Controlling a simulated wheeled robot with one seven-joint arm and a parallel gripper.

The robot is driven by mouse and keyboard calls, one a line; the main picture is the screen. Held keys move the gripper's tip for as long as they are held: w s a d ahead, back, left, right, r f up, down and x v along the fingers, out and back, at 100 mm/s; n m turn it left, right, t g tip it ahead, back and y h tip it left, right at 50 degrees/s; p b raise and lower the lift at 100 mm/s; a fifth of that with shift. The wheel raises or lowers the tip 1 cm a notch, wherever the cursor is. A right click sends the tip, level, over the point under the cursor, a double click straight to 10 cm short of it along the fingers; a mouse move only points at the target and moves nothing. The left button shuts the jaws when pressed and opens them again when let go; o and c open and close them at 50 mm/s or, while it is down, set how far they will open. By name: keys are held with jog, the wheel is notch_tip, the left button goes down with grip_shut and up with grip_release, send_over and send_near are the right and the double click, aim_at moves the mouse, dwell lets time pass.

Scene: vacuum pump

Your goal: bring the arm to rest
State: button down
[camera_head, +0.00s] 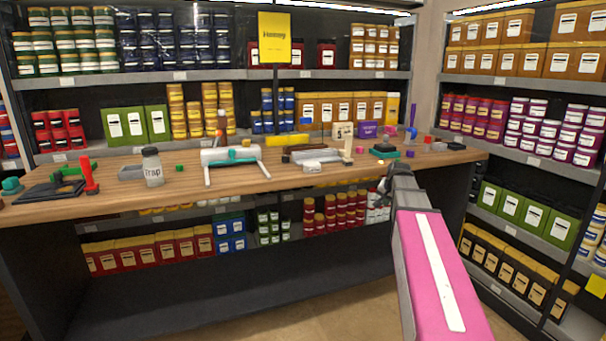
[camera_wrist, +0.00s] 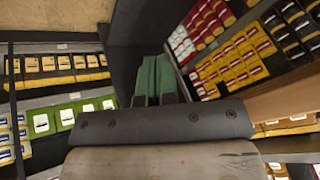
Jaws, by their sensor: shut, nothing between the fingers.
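My gripper (camera_wrist: 153,76) shows in the wrist view as two green fingers side by side, pressed together with nothing between them. In the head view my pink arm link with a white stripe reaches up from the lower right. The dark end of my arm (camera_head: 385,186) is at the right part of the bench's front edge, partly hidden behind the arm link. I cannot tell from the head view whether it touches the bench. The wrist view is rolled, with shelves of boxes beyond the fingers.
The wooden bench (camera_head: 300,184) holds a jar labelled Trap (camera_head: 152,167), a white-legged stand (camera_head: 232,156), a red-handled tool (camera_head: 89,175) and several small parts. Stocked shelves stand behind and at the right (camera_head: 560,165). Floor is open before the bench.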

jog(key=s+a+f+n+g, duration=0.3)
jog(key=s+a+f, duration=0.4)
jog(key=s+f, duration=0.5)
jog(key=s+a+f+n+g, duration=0.3)
jog(key=s+a+f, duration=0.4)
jog(key=s+f, duration=0.5)
jog(key=shift+s+n, duration=0.3)
jog(key=shift+s, duration=0.75)
